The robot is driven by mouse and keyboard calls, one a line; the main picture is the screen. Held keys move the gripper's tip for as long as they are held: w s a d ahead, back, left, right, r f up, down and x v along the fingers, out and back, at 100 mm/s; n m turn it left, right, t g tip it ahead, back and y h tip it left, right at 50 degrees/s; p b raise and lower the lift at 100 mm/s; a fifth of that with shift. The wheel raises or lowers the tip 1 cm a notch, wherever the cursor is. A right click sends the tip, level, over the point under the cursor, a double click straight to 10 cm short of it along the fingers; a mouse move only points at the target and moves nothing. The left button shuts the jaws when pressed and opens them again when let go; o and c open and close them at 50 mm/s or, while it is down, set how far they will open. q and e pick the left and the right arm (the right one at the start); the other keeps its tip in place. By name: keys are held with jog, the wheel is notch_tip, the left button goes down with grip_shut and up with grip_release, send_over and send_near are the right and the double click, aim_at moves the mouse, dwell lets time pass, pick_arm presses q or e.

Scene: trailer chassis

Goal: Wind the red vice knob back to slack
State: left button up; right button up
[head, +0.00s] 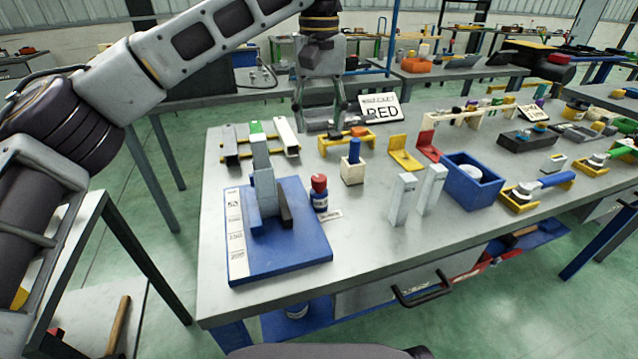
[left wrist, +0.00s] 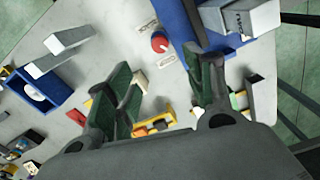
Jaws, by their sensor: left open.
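A small blue bottle-like piece with a red knob-like top (head: 319,183) stands upright on the table beside a blue base plate (head: 290,256). A grey upright vice-like fixture (head: 264,180) stands on that plate. The red top is round in the left wrist view (left wrist: 159,42), with a pale mark and a small label beside it. My left gripper (head: 322,118) points down over the back of the table, open, beyond the red top and apart from it. Its two fingers (left wrist: 160,78) are spread, with nothing held between them. My right gripper is not in view.
A sign reading RED (head: 381,108) stands at the back. A wooden block with a blue peg (head: 353,168), two pale upright blocks (head: 403,200) and a blue box (head: 472,184) stand to the right. The table's front centre is clear.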

aim_at(319, 177)
pick_arm(q)
jog(key=shift+f, duration=0.15)
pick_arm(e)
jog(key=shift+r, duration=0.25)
pick_arm(q)
jog(key=shift+f, duration=0.1)
notch_tip(319, 177, down, 12)
jog(key=b, duration=0.3)
jog(key=shift+r, duration=0.25)
jog(key=shift+f, duration=1.05)
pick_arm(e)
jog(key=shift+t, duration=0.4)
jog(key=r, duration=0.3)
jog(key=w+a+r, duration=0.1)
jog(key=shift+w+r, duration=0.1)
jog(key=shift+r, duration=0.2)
pick_arm(q)
jog(key=c, duration=1)
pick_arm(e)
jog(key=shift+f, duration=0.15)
